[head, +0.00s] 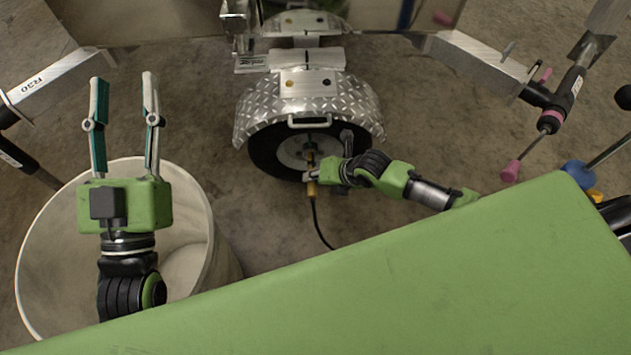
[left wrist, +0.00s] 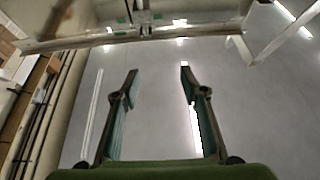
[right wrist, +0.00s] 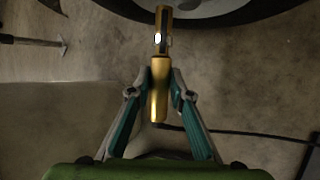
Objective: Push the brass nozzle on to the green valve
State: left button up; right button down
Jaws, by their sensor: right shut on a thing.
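The brass nozzle (right wrist: 158,90) stands upright between the fingers of my right gripper (right wrist: 160,88), which is shut on it. In the head view the brass nozzle (head: 311,187) shows just below the wheel hub, with my right gripper (head: 318,178) around it from the right. A black hose runs from its lower end.
The trailer wheel (head: 283,152) sits under a diamond-plate fender (head: 345,100) with a handle. A white bin (head: 212,230) stands at the left. A green surface (head: 480,270) fills the lower right. Aluminium beams (head: 480,68) stand at both sides. Bare concrete floor lies around the wheel.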

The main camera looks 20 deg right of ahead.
pick_arm(q)
jog(key=shift+s+r+t, duration=0.4)
jog(key=shift+r, duration=0.3)
pick_arm(e)
jog(key=shift+w+d, duration=0.1)
jog(key=shift+w, duration=0.25)
pick_arm(q)
jog(key=shift+w+f, duration=0.1)
jog(key=shift+f, duration=0.05)
jog(key=shift+w+f+g, duration=0.3)
jog(key=shift+f+g, duration=0.1)
jog(key=shift+f, duration=0.15)
pick_arm(e)
jog(key=shift+r, duration=0.1)
dwell(0.4)
pick_arm(q)
jog(key=shift+w+f+g, duration=0.25)
jog(key=shift+f+g, duration=0.15)
jog(key=shift+f, duration=0.2)
dwell(0.5)
jog(key=shift+w+f+g+y+p, duration=0.3)
jog(key=shift+f+y, duration=0.1)
jog(key=shift+f, duration=0.3)
